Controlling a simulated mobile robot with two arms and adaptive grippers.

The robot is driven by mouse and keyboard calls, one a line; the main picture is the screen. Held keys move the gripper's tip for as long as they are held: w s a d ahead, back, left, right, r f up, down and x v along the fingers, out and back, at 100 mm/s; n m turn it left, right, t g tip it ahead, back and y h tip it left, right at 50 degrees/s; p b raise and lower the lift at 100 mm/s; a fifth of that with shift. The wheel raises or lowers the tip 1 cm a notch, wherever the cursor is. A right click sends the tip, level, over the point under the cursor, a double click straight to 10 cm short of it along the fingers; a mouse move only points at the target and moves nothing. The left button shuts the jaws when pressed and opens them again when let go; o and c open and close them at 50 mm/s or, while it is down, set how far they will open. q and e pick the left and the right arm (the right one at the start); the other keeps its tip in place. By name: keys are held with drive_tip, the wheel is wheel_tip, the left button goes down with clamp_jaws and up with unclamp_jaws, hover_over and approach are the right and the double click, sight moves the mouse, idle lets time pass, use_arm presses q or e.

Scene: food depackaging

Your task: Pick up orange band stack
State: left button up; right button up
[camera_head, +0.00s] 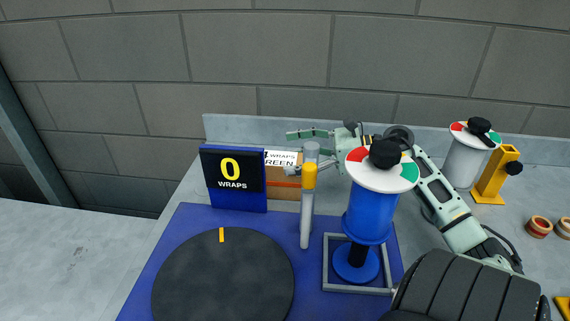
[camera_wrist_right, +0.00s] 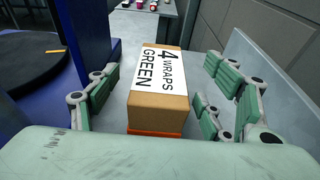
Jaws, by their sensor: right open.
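A tan box (camera_wrist_right: 158,105) with a white label reading "4 WRAPS GREEN" has an orange band (camera_wrist_right: 155,132) at its lower edge. In the head view the box (camera_head: 284,188) stands on the bench behind the blue station, partly hidden by the display and the grey post. My right gripper (camera_head: 300,151) is open around the box. In the right wrist view my right gripper (camera_wrist_right: 162,95) has green-padded fingers on both sides of the box, with gaps visible. Two small orange-brown rings (camera_head: 539,226) lie at the far right. My left gripper is not in view.
A blue display (camera_head: 233,178) reading "0 WRAPS" stands left of the box. The black turntable (camera_head: 222,280), grey post (camera_head: 306,220) and blue film roll (camera_head: 368,213) are in front. A white roll (camera_head: 463,162) and yellow bracket (camera_head: 494,180) stand right. A wall is behind.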

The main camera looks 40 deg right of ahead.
sight(276, 172)
drive_tip(key=s+f, duration=0.1)
drive_tip(key=s+d+f, duration=0.1)
drive_tip(key=shift+d+f+g+h, duration=0.1)
drive_tip(key=shift+f+g+h, duration=0.2)
drive_tip(key=p+x, duration=0.3)
drive_tip(key=x, duration=0.4)
drive_tip(key=shift+w+d+f+p, duration=0.1)
drive_tip(key=shift+d+f+p, duration=0.1)
drive_tip(key=shift+p, duration=0.1)
drive_tip(key=shift+w+a+f, duration=0.2)
drive_tip(key=shift+w+a, duration=0.05)
drive_tip(key=shift+c, duration=0.2)
drive_tip(key=c, duration=1.5)
